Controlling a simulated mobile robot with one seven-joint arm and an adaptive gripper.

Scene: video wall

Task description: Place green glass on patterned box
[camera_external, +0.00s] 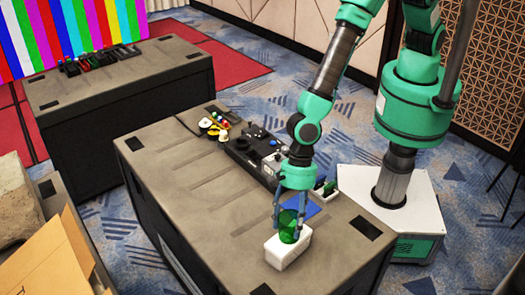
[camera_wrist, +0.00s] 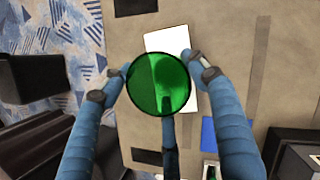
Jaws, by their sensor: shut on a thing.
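The green glass (camera_external: 289,227) is held upright between the fingers of my gripper (camera_external: 291,214), which are shut on it. In the wrist view the glass (camera_wrist: 158,84) shows as a round green rim between the blue fingers of my gripper (camera_wrist: 160,76). A white box (camera_external: 287,252), the likely patterned box though no pattern shows, lies on the dark table directly below the glass. It also shows in the wrist view (camera_wrist: 168,40), partly hidden by the glass. I cannot tell whether the glass bottom touches the box or is just above it.
A blue sheet (camera_external: 298,207) lies just behind the box. A dark control panel (camera_external: 256,152) and several small coloured items stand farther back on the table (camera_external: 190,190). The table's left part is clear. A second table (camera_external: 120,85) stands at the back left.

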